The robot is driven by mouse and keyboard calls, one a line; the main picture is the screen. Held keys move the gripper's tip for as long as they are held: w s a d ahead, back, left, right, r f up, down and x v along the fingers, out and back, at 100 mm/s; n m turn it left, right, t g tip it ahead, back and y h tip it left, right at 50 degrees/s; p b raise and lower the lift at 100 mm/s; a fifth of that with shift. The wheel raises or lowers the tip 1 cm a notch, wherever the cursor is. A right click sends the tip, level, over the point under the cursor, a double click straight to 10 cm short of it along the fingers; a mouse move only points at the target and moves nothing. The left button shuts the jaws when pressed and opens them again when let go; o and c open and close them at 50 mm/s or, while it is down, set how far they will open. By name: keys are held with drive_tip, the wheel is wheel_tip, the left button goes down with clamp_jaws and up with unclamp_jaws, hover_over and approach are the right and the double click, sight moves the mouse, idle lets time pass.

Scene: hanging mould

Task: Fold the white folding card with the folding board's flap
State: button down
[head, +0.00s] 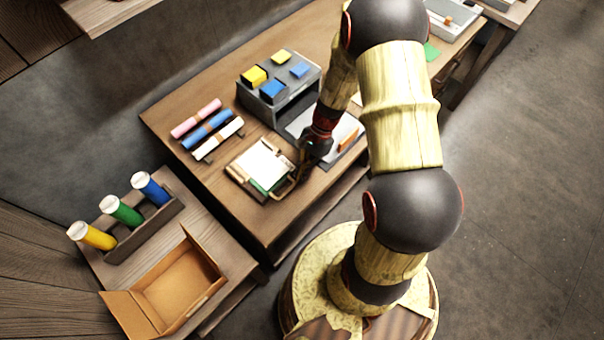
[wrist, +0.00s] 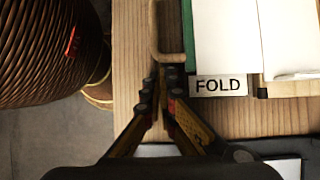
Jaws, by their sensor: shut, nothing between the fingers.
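The folding board (head: 236,172) lies on the wooden table, with the white folding card (head: 262,160) on it. In the wrist view the card (wrist: 226,38) shows a lengthwise line, with a dark green strip along its left edge. A FOLD label (wrist: 218,85) sits at the board's near edge. A tan loop handle (wrist: 154,35) sticks out on the board's left side in the wrist view. My gripper (wrist: 163,72) is shut and empty, its fingertips close to the loop's near corner; I cannot tell whether they touch it. The head view shows my gripper (head: 302,172) beside the board.
Behind the board are pink, blue and white rolls (head: 208,130) and a grey box (head: 290,90) with yellow and blue blocks. A grey tray with an orange piece (head: 346,138) lies right. A cardboard box (head: 180,285) and coloured tubes (head: 122,212) stand on the left table.

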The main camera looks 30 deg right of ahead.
drive_tip(key=shift+r, duration=0.1)
drive_tip(key=shift+r+g+p, duration=0.35)
drive_tip(key=shift+g+p, duration=0.05)
drive_tip(key=shift+p, duration=0.4)
